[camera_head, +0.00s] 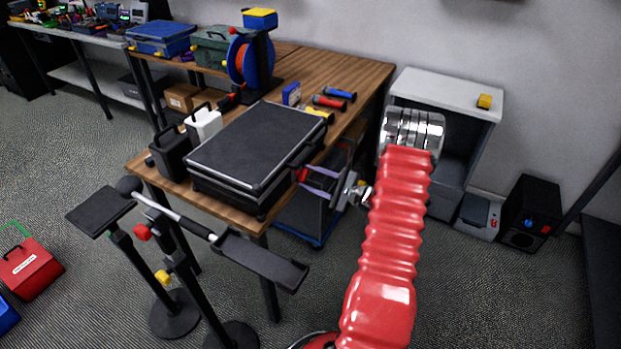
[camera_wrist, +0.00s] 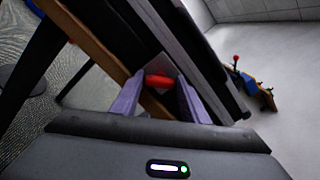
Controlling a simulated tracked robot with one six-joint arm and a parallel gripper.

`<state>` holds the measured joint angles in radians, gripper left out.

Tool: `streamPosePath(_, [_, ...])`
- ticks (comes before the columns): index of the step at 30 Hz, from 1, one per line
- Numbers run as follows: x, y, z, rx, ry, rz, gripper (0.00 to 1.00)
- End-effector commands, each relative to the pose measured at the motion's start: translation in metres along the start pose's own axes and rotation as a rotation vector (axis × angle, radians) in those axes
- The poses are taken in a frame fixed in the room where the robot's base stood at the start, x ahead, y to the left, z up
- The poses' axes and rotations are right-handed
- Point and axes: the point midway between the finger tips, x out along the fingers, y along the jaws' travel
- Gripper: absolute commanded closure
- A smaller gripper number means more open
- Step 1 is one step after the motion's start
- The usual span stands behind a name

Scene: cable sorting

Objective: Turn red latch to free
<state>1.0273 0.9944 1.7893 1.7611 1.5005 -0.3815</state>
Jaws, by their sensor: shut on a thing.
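The red latch (camera_head: 301,174) is on the front side of a closed black case (camera_head: 246,141) lying on the wooden workbench. It also shows in the wrist view (camera_wrist: 158,80), between the two purple fingers. My gripper (camera_head: 308,180) reaches the case from the right, and its fingers (camera_wrist: 160,84) are shut on the red latch. The fingers hide part of the latch in the body view. The case lid is down. How far the latch is turned cannot be told.
Black stands (camera_head: 262,262) are in front of the bench. A grey cabinet (camera_head: 445,90) stands to the right.

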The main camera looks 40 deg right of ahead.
Motion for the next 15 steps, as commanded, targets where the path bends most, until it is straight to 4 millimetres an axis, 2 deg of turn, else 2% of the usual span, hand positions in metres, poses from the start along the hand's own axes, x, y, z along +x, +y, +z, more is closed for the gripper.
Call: streamPosePath(15, [-0.0007, 0.0055, -0.0011, -0.483, -0.001, 0.003, 0.82])
